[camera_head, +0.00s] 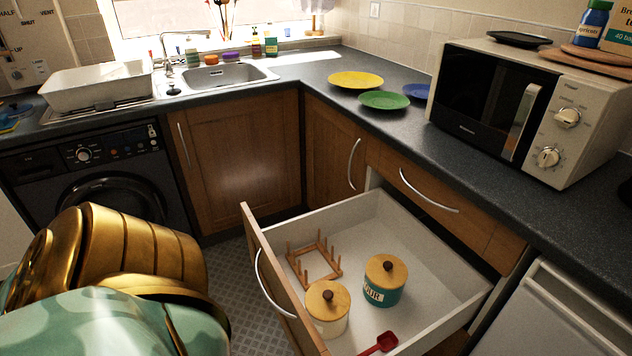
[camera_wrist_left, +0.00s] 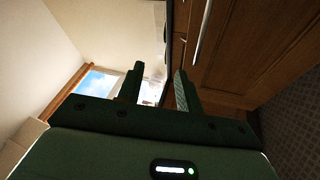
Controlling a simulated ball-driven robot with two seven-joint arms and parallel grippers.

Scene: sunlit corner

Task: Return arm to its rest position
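My left arm (camera_head: 120,270), with gold and pale green-patterned parts, fills the lower left of the head view, in front of the washing machine. Its gripper does not show in that view. In the left wrist view the left gripper (camera_wrist_left: 158,84) has two dark green fingers standing apart, with nothing between them. The wrist view is tilted, with a wooden cabinet door (camera_wrist_left: 240,45) and its handle to the right of the fingers. My right gripper is in neither view.
A drawer (camera_head: 425,275) stands open, holding a wooden peg rack (camera_head: 314,262), two lidded canisters (camera_head: 384,280) (camera_head: 327,308) and a red scoop (camera_head: 380,344). The counter bears a microwave (camera_head: 530,108), several plates (camera_head: 355,80) and a white basin (camera_head: 97,86). Patterned floor (camera_head: 235,265) lies left of the drawer.

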